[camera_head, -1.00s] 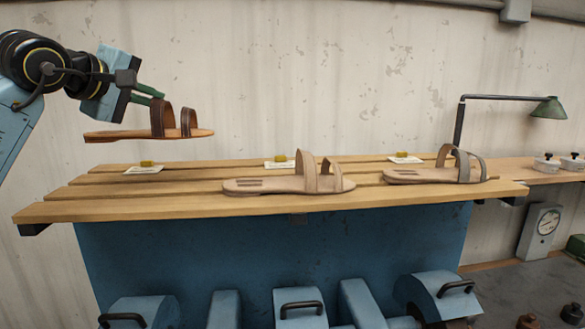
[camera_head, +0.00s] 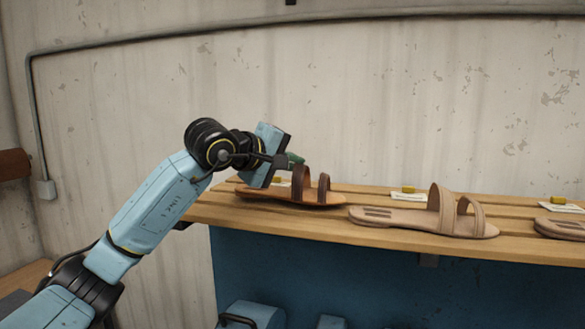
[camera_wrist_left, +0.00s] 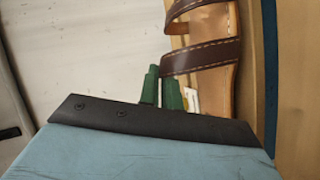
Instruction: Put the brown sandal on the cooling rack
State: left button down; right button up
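The brown sandal (camera_head: 290,196), with two dark straps, is level over the left end of the slatted wooden cooling rack (camera_head: 315,224). I cannot tell whether its sole touches the slats. My left gripper (camera_head: 296,160) reaches in from the left and is shut on the sandal's strap. In the left wrist view, the green fingers (camera_wrist_left: 161,90) stand close together at the edge of a dark stitched strap (camera_wrist_left: 203,54). The gripper body hides part of the sole. My right gripper is not in view.
A pale tan sandal (camera_head: 425,217) lies right of the brown one. The wall is close behind the rack.

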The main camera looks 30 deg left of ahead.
pick_arm(q)
jog(key=shift+f, duration=0.55)
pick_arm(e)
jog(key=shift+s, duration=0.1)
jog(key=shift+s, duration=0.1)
pick_arm(q)
jog(key=c, duration=1.6)
grip_release()
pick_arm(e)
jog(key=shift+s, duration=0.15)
pick_arm(q)
jog(key=shift+s, duration=0.1)
jog(key=b+v, duration=0.3)
jog(key=v, duration=0.9)
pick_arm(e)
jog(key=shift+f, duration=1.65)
